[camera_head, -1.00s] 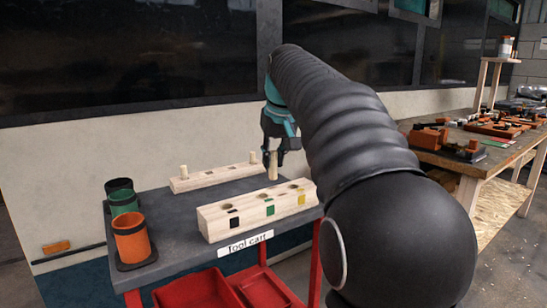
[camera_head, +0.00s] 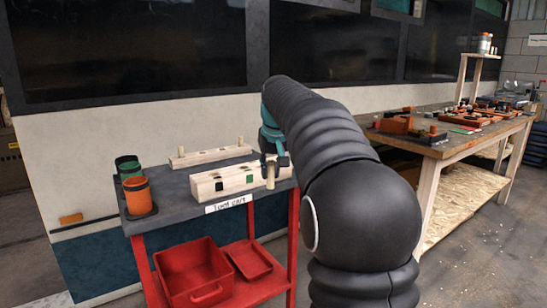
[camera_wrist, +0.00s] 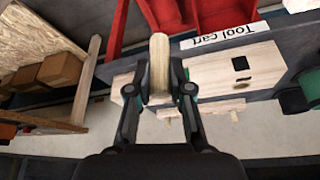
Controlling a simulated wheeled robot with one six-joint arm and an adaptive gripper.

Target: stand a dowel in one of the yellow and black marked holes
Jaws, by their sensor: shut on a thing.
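My gripper (camera_head: 271,163) is shut on a pale wooden dowel (camera_head: 270,178), which points downward at the right end of the front wooden block in the head view. In the wrist view the dowel (camera_wrist: 160,66) sits between both fingers. The front block (camera_head: 205,193) has holes along its top, with a black square (camera_head: 219,186) and a green square (camera_head: 250,179) on its face. No yellow mark shows now; my gripper and the dowel cover that end. The wrist view shows the block (camera_wrist: 262,66) with a black square, right of the dowel.
A back wooden rail (camera_head: 210,156) carries upright dowels (camera_head: 181,151). Red bins (camera_head: 195,270) sit on the lower shelf. A workbench (camera_head: 455,147) stands at the right, with open floor before it.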

